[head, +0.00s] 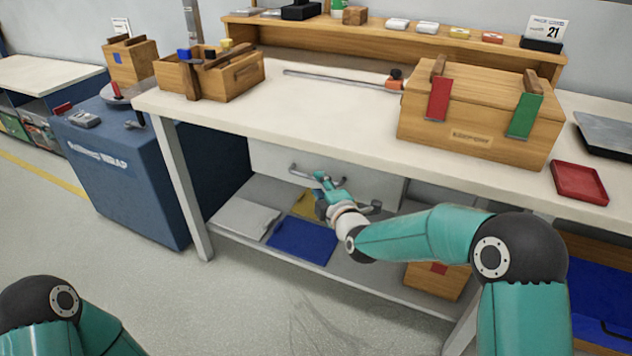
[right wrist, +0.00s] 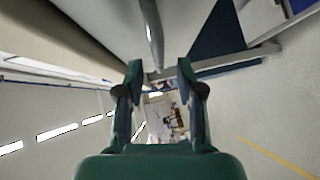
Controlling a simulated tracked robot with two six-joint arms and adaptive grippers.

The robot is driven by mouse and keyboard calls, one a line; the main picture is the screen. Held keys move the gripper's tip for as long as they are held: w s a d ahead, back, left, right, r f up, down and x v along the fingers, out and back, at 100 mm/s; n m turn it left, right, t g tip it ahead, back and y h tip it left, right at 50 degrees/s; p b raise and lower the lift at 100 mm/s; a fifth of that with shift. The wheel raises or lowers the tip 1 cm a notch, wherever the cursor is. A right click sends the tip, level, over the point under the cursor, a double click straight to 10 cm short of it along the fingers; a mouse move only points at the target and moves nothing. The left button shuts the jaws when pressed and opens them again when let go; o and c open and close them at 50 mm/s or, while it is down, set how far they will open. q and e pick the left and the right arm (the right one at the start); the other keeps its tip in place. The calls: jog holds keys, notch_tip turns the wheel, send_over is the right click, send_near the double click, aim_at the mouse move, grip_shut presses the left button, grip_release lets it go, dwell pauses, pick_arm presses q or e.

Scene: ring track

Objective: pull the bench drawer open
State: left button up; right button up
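The bench drawer (head: 270,160) has a pale front and sits under the bench top, looking pushed in. Its grey bar handle (head: 302,174) runs across the front. My right gripper (head: 323,184) is at the handle and hides part of it. In the right wrist view, the fingers of the right gripper (right wrist: 159,73) are apart, and the handle bar (right wrist: 152,35) reaches down between the fingertips, thinner than the gap. I cannot tell whether a finger touches it. My left gripper is out of view.
The bench top (head: 330,125) carries a wooden chest (head: 470,85), an open wooden box (head: 235,78) and a red tray (head: 578,182). A lower shelf (head: 350,275) under the drawer holds a blue item (head: 302,241). A blue cabinet (head: 125,165) stands left. The floor in front is clear.

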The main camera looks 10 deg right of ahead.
jog(key=shift+x, duration=1.55)
grip_shut()
jog(key=shift+f, duration=0.1)
